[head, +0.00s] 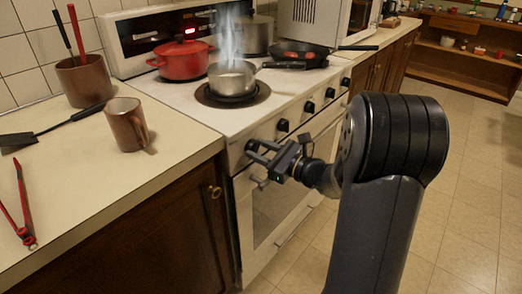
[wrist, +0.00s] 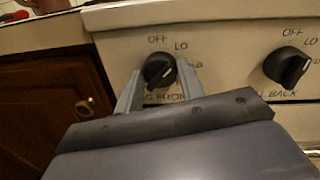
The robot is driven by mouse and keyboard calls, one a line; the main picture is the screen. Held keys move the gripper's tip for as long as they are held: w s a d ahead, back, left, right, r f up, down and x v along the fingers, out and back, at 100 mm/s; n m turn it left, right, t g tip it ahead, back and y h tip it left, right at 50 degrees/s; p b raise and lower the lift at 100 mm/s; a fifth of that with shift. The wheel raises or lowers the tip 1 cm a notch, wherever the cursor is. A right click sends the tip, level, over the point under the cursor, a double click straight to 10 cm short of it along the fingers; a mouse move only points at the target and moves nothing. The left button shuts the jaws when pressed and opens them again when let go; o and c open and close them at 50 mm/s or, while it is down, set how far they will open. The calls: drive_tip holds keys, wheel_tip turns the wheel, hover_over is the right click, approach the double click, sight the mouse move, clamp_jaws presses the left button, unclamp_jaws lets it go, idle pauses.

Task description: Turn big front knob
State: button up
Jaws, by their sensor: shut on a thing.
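The big front knob (wrist: 158,71) is the leftmost black knob on the white stove's front panel, with "OFF", "LO" and part of the word "FRONT" printed around it in the wrist view. My gripper (wrist: 160,82) has one finger on each side of this knob and is shut on it. In the head view my gripper (head: 262,152) reaches the left end of the stove front (head: 240,165), where the fingers partly hide the knob. The knob's pointer edge is tilted; its exact setting is hard to read.
A second knob (wrist: 287,66) sits to the right, with more (head: 309,107) along the panel. A steaming pot (head: 232,78) stands on the front burner, with a red pot (head: 183,60) and a pan (head: 300,55) behind. A brown mug (head: 124,125) stands on the left counter.

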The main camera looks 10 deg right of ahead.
drive_tip(key=shift+c, duration=0.8)
drive_tip(key=shift+n+b, duration=0.5)
drive_tip(key=shift+b, duration=0.15)
drive_tip(key=o, duration=1)
drive_tip(key=p+v, duration=0.1)
drive_tip(key=v, duration=0.9)
drive_tip(key=shift+s+d, duration=0.25)
drive_tip(key=shift+d, duration=0.05)
